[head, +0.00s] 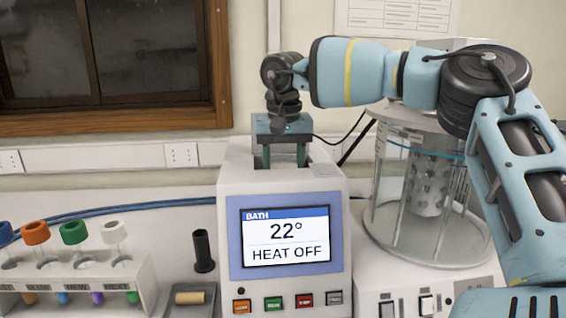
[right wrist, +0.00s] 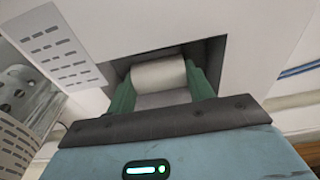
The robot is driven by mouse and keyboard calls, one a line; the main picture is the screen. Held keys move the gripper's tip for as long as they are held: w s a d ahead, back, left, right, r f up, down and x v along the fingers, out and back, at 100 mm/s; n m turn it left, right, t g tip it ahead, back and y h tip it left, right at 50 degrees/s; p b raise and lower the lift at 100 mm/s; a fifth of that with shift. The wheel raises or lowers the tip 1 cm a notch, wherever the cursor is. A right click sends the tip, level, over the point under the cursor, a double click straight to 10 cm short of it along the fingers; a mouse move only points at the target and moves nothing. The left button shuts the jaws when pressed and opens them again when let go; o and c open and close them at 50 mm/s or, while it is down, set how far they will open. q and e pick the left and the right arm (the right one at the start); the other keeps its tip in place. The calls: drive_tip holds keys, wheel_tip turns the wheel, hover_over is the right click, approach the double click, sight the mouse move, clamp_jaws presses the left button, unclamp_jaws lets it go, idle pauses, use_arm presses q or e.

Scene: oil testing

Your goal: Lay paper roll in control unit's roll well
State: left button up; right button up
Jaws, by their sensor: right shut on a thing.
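The control unit (head: 238,182) is a white box with a lit display reading "BATH 22° HEAT OFF". My right gripper (head: 282,158) points down at the top of the unit, and its green fingers reach into the opening there. In the right wrist view the gripper (right wrist: 160,75) is shut on a white paper roll (right wrist: 158,74). The roll lies between the fingers at the dark roll well (right wrist: 212,58). Whether it touches the well's floor cannot be told. In the head view the roll is hidden. My left gripper is not in view.
A rack (head: 75,275) with several colour-capped tubes stands at the left. A black holder (head: 203,252) and a small tray with a tan cylinder (head: 190,298) sit beside the unit. A glass bath (head: 390,205) stands close at the right, under my right arm.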

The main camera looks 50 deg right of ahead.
sight(284, 163)
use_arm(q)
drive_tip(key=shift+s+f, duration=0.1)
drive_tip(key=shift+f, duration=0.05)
use_arm(e)
drive_tip(key=shift+f, duration=0.25)
drive_tip(key=o, duration=0.7)
drive_tip(key=shift+r, duration=0.15)
drive_tip(key=shift+s+a+r+p, duration=0.15)
drive_tip(key=shift+r+p, duration=0.45)
drive_tip(key=shift+r, duration=0.85)
drive_tip(key=shift+s+a+r+p, duration=0.15)
drive_tip(key=shift+r+p, duration=0.45)
drive_tip(key=shift+r, duration=0.8)
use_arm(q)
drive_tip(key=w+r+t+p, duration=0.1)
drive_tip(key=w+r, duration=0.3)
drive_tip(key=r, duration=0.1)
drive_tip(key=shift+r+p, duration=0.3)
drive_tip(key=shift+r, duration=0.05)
use_arm(e)
drive_tip(key=shift+s+a+r, duration=0.1)
drive_tip(key=shift+r, duration=1.15)
drive_tip(key=shift+s+a+r, duration=0.1)
drive_tip(key=shift+r, duration=1.15)
drive_tip(key=shift+d, duration=0.1)
